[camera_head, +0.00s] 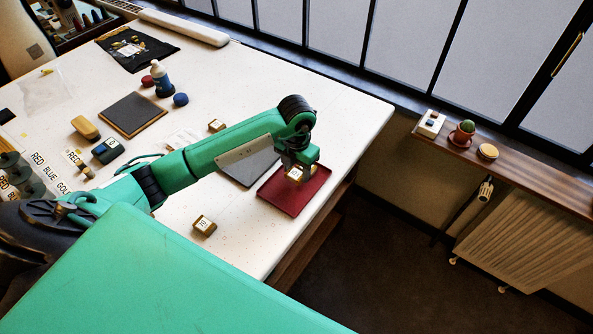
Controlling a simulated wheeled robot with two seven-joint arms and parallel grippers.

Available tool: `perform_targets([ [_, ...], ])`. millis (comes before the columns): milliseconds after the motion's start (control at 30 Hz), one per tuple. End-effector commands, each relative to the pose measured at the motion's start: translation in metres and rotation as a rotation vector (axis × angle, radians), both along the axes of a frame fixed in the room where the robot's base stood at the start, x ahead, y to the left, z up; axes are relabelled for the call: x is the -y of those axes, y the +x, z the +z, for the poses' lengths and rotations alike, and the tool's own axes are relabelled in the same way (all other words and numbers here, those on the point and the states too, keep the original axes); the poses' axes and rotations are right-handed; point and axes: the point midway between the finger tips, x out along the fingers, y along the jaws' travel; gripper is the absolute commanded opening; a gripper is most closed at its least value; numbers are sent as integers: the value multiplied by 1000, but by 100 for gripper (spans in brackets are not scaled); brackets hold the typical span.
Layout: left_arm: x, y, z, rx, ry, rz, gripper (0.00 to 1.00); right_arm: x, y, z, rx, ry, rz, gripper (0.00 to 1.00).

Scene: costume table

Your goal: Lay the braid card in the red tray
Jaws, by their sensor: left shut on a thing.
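The red tray (276,202) lies flat near the right edge of the white table. My left gripper (297,168) is over the tray's upper part, pointing down. It is shut on a small gold-brown card with a white label (295,174), which looks like the braid card. The card is within the tray's outline in the picture; I cannot tell whether it touches the tray floor. Similar labelled pieces are a gold one (204,226) near the table's front edge and another (217,125) behind my left arm. My right gripper is out of view.
A grey tray (248,172) lies left of the red tray, partly hidden by my left arm. The table (330,115) is clear behind the red tray.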

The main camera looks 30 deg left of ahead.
Motion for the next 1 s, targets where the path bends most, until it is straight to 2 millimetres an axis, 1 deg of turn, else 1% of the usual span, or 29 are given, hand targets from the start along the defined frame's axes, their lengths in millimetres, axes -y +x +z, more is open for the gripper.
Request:
perform_targets([
  [33,1,-1,-7,-5,-1,1,25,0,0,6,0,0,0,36],
  [133,0,-1,-19,-2,0,0,25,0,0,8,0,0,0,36],
  [367,0,0,-21,0,0,-1,25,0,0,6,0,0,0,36],
  [500,0,0,-26,0,0,-1,25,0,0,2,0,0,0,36],
  [533,0,0,-24,0,0,-1,52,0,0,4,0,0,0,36],
  [600,0,0,-23,0,0,-1,66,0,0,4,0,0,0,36],
  [633,0,0,-23,0,0,-1,68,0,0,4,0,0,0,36],
  [867,0,0,-23,0,0,-1,68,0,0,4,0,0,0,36],
  [1000,0,0,-18,0,0,-1,68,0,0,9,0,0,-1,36],
])
